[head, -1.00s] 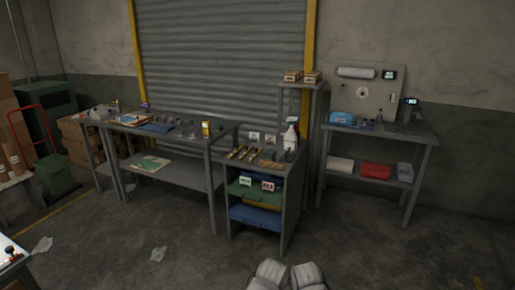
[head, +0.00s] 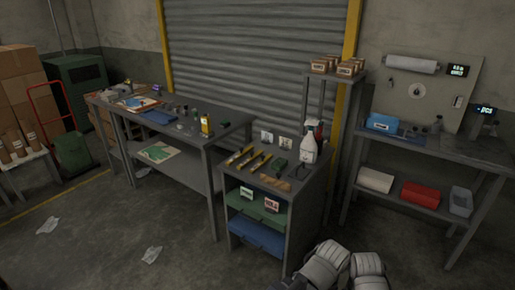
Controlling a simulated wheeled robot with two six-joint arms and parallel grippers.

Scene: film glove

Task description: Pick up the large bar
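Several long yellow-and-black bars (head: 246,159) lie side by side on top of the grey cabinet (head: 298,190) in the middle of the head view. They are small in the picture, and I cannot tell for certain which is the large bar. No gripper shows. Two pale grey rounded parts at the bottom right of the view look like mine, and they stand in front of the cabinet's lower right side.
A spray bottle (head: 309,147) stands at the cabinet's back right. A long workbench (head: 205,135) with small items stands to the left, and a shelf bench (head: 440,152) to the right. Paper scraps (head: 152,254) lie on the floor. The floor at front left is mostly clear.

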